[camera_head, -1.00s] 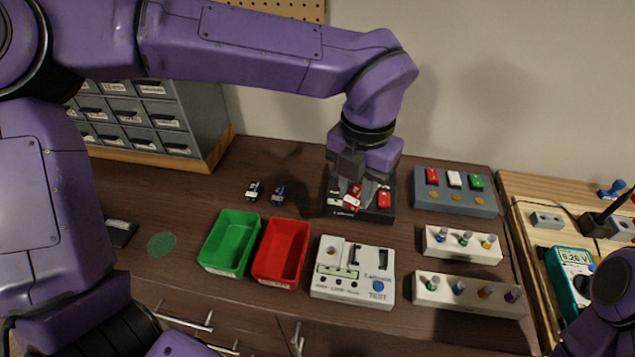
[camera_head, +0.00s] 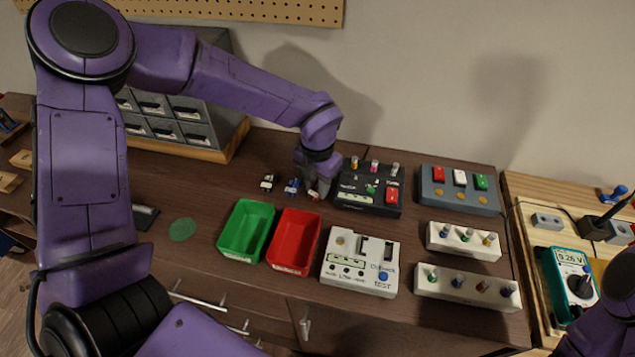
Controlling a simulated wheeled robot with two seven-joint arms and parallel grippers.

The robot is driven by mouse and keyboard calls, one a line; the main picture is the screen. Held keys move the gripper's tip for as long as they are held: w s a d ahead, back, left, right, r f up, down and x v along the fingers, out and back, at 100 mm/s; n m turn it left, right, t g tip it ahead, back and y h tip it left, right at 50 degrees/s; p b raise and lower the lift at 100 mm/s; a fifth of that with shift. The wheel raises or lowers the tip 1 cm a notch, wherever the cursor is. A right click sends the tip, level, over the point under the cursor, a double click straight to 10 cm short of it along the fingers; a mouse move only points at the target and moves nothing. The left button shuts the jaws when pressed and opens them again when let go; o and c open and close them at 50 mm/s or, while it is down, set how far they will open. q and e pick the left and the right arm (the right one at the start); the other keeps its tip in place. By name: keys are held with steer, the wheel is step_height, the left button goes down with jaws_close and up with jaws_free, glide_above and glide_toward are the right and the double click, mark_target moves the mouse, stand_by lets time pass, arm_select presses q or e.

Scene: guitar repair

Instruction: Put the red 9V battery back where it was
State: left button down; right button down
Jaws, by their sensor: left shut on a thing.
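My left gripper (camera_head: 318,187) is low over the wooden bench, just left of the black tester box. It is shut on a small red and white block, which looks like the red 9V battery (camera_head: 313,194). The fingers hide most of the battery, and I cannot tell whether it touches the bench. To its left, in a row with it, lie a blue and white battery (camera_head: 291,187) and a black and white battery (camera_head: 267,181). My right gripper is out of view.
A green bin (camera_head: 245,258) and a red bin (camera_head: 314,258) stand in front, beside a white tester (camera_head: 338,284). A grey holder (camera_head: 458,199) and two white racks (camera_head: 447,246) stand to the right. Grey drawers (camera_head: 225,70) stand behind. Bare bench lies left of the batteries.

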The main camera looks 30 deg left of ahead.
arm_select(q)
steer(key=shift+s, duration=0.1)
steer(key=c, duration=0.9)
jaws_free()
steer(key=shift+f, duration=0.1)
step_height(320, 180, up, 12)
steer(key=shift+r, duration=0.25)
